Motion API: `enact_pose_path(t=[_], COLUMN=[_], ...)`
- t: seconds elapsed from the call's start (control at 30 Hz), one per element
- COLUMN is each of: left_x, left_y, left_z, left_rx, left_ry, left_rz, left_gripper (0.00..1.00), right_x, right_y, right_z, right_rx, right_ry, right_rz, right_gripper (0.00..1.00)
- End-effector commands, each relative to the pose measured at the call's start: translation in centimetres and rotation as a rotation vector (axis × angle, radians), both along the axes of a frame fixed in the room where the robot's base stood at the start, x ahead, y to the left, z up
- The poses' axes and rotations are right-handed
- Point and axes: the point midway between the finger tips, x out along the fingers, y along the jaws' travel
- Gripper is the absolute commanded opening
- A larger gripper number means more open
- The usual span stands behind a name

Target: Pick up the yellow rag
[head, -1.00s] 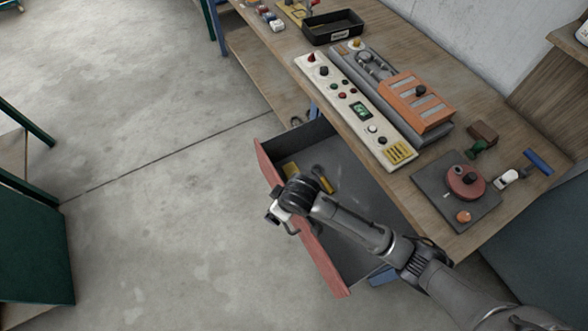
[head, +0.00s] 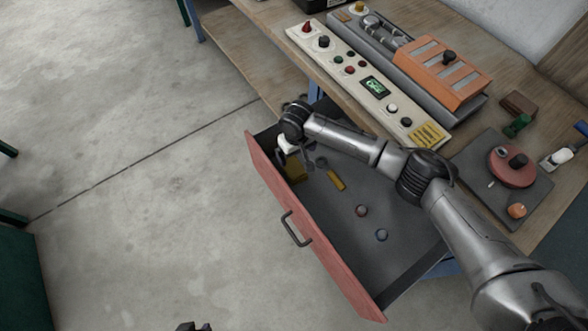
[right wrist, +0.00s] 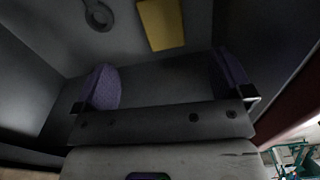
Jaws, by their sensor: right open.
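The yellow rag (head: 296,171) lies on the floor of the open drawer, near its far-left end, partly hidden by my right gripper. It shows flat at the top of the right wrist view (right wrist: 160,23). My right gripper (head: 296,161) points down into the drawer over the rag. In the right wrist view its two purple-padded fingers (right wrist: 165,85) are wide apart with nothing between them, and the rag lies beyond them. A small dark part at the bottom edge of the head view may be my left gripper (head: 192,326); its fingers cannot be made out.
The drawer (head: 318,248) has a red front with a dark handle. A yellow-handled tool (head: 335,180) and two small balls lie inside. A grey ring (right wrist: 98,16) shows near the rag. The workbench (head: 275,48) with a control panel (head: 350,65) stands above.

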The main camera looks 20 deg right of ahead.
Motion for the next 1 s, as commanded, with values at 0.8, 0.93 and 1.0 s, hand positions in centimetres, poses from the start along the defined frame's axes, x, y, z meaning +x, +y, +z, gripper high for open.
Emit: enact_pose_path(t=[0.8,0.93,1.0], left_x=[0.4,0.4,0.4], left_y=[0.0,0.0,0.0], left_z=[-3.3,-4.1,-4.7], left_rx=[0.001,0.001,0.001], left_ry=[-0.008,-0.007,-0.007], left_rz=[0.0,0.0,0.0], left_gripper=[0.37,0.37,0.37], right_x=[-0.2,-0.3,-0.4], right_y=[0.0,-0.1,-0.1], right_z=[-8.9,-10.3,-11.3], right_rx=[0.001,0.0,0.0], right_ry=[0.005,0.004,0.005], right_rz=[-0.006,-0.006,-0.006], right_gripper=[0.98,0.98,0.98])
